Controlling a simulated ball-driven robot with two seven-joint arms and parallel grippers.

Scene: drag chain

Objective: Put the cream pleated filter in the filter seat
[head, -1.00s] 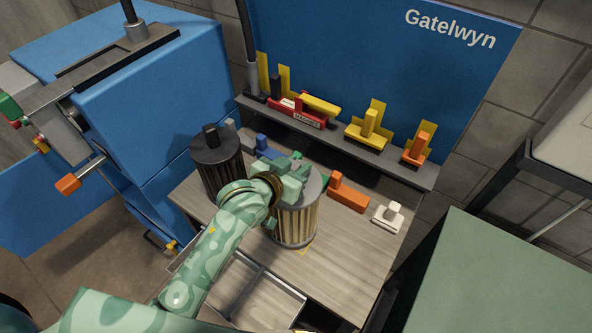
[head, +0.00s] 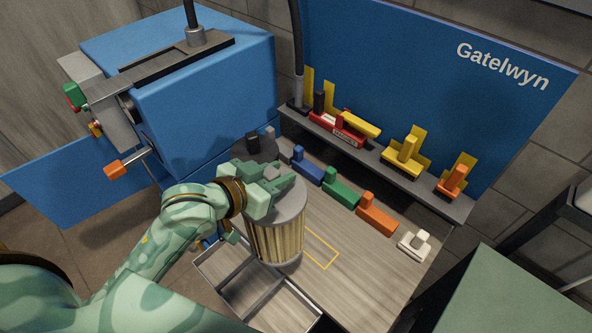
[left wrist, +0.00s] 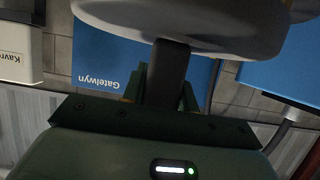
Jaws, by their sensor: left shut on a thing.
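The cream pleated filter (head: 276,238) is an upright cylinder with a round grey top cap. My left gripper (head: 272,186) is shut on the dark handle on top of this cap. In the left wrist view, the handle (left wrist: 168,75) stands between the fingers and the grey cap (left wrist: 190,22) fills the top. The filter appears raised, in front of the bench top and by the divided tray. I cannot make out the filter seat in these views. My right gripper is not in view.
A dark filter (head: 258,150) stands behind my left gripper, partly hidden. A blue machine (head: 200,110) with an orange-tipped lever (head: 115,169) is at left. Coloured blocks line the bench back. A divided tray (head: 236,275) is at the front. A yellow outline (head: 322,252) on the bench is bare.

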